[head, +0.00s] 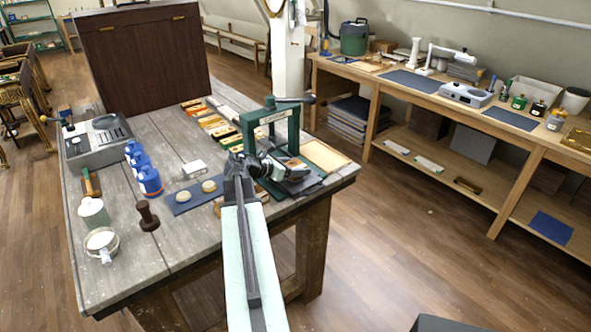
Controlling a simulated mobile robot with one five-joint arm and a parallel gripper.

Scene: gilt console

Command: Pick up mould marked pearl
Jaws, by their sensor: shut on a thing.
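My arm reaches over the near right corner of the grey wooden table (150,240). My gripper (291,172) is at the foot of the green press (258,126). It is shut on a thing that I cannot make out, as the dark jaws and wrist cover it. Two round pale pieces (183,196) lie on a dark blue mat (190,206) left of my arm. A brown wooden piece shows partly behind my arm. I can read no "pearl" mark on anything, so I cannot tell which thing is the mould.
Blue bottles (150,181), a dark brown stamp-like tool (147,215), a white mug (94,214) and a metal pot (102,242) stand left. Rows of coloured blocks (216,126) lie behind. A long workbench (440,93) runs along the right wall, with open floor between.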

